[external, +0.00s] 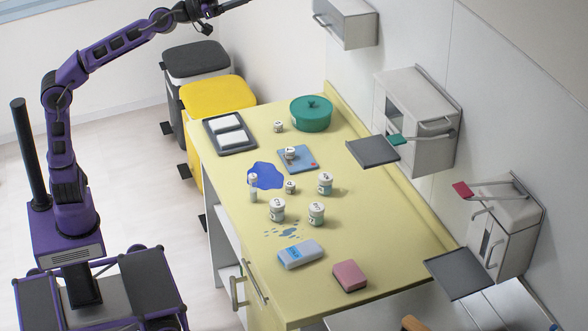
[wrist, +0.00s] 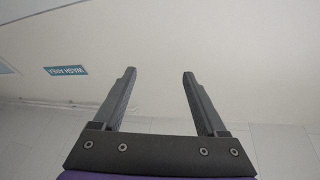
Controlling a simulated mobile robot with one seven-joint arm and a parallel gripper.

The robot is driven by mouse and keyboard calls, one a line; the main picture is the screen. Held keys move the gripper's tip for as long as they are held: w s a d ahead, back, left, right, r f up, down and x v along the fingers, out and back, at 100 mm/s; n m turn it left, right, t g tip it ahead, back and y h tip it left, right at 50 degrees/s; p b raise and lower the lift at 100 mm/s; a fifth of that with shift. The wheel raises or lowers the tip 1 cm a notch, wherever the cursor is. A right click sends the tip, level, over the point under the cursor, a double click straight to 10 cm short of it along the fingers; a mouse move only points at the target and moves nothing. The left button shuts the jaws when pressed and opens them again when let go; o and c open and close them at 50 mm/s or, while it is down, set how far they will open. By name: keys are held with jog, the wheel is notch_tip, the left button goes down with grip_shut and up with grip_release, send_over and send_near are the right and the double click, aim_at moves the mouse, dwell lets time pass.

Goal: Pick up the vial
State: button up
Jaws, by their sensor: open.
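The likely vial is a slim white container with a label (external: 253,188), standing upright at the left part of the yellow-green counter (external: 375,243), at the edge of a blue spill. Several wider white jars stand near it, including a small one (external: 290,187) close to its right. My gripper (wrist: 160,72) is open and empty in the wrist view, facing a bare wall. In the external view it is high at the top edge, far above and behind the counter, partly cut off. No vial shows in the wrist view.
Larger jars (external: 277,210) stand around the counter's middle. A dark tray with white pads (external: 230,144), a green lidded pot (external: 311,114), a grey-blue pack (external: 301,254) and a pink block (external: 349,275) lie around them. Wall dispensers (external: 419,115) overhang the right side.

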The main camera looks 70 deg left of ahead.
jog(key=s+a+r+n+t, duration=0.1)
jog(key=a+r+t, duration=0.1)
jog(key=a+r, duration=0.4)
jog(key=n+g+p, duration=0.3)
jog(key=n+g, duration=0.1)
jog(key=g, duration=0.6)
send_over(289, 184)
jog(key=s+a, duration=0.1)
notch_tip(289, 184, down, 34)
jog(key=r, duration=0.1)
jog(key=s+d+f+n+g+y+p, duration=0.1)
jog(key=s+f+g+y, duration=0.25)
jog(key=f, duration=1.05)
jog(key=s+d+f+g+y, duration=0.15)
jog(key=f+g, duration=0.35)
jog(key=f, duration=1)
jog(key=x, duration=0.7)
jog(key=a+x, duration=0.1)
jog(key=x, duration=0.3)
jog(key=shift+f, duration=0.3)
jog(key=x, duration=0.5)
jog(key=shift+a, duration=0.15)
